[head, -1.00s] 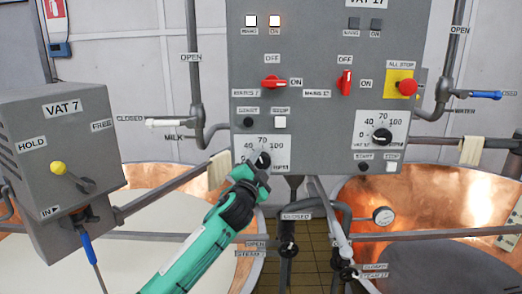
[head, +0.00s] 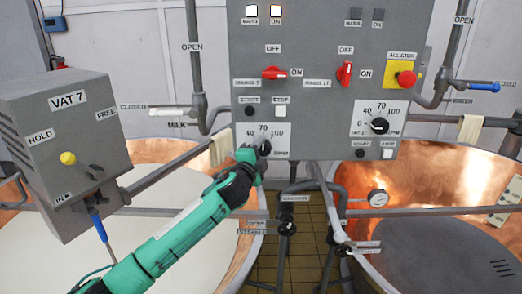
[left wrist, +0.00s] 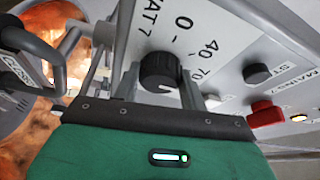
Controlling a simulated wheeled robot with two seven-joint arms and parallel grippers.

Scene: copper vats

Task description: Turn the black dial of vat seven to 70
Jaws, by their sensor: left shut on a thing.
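The black dial of vat seven (head: 265,147) is at the lower left of the grey control panel, on a white scale plate (head: 281,141) marked 40, 70 and 100. My left gripper (head: 257,154) is at the dial, coming from the lower left, and covers part of the plate. In the left wrist view the dial (left wrist: 160,71) sits between the two fingers of my left gripper (left wrist: 163,84), which is shut on it. The 0, 40 and 70 marks show beside it. I cannot tell where the dial points. My right gripper is not in view.
Above the dial are black and white buttons and a red switch (head: 274,73). A second dial (head: 379,126) is to the right. The VAT 7 box (head: 62,140) stands at the left. Copper vats and a rail (head: 420,211) are below the panel.

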